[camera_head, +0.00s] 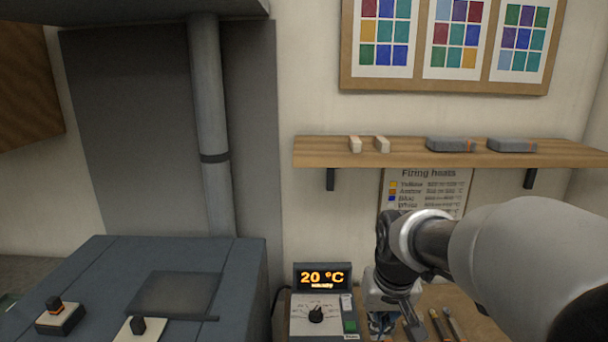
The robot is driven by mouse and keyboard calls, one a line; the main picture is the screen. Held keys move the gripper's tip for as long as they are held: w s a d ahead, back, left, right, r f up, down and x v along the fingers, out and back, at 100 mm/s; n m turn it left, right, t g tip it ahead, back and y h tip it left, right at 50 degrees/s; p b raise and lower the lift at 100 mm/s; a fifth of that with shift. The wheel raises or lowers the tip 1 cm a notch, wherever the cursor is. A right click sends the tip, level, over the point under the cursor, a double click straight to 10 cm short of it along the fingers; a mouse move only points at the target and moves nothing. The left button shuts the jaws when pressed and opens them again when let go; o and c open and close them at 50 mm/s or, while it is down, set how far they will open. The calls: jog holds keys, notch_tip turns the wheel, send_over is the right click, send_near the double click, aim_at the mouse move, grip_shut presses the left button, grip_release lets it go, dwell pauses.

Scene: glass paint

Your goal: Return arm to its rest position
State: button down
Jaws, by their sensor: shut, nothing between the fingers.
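My arm reaches in from the right side of the view and bends down at its wrist. My gripper (396,316) points down at the bottom edge, over the left part of a wooden worktop (478,328). It is shut with nothing held. Its fingertips are low in the picture and hard to make out.
A display (322,277) reads 20 °C. Slender tools (447,322) lie right of my gripper. A grey kiln-like box (225,285) with knobs stands left. A wooden shelf (300,152) bears small blocks above. My arm partly hides a firing-heats chart (428,187).

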jog(key=s+f+t+b, duration=0.1)
jog(key=s+b, duration=0.3)
jog(key=s, duration=1.9)
jog(key=shift+t, duration=0.3)
jog(key=c, duration=2.3)
grip_release()
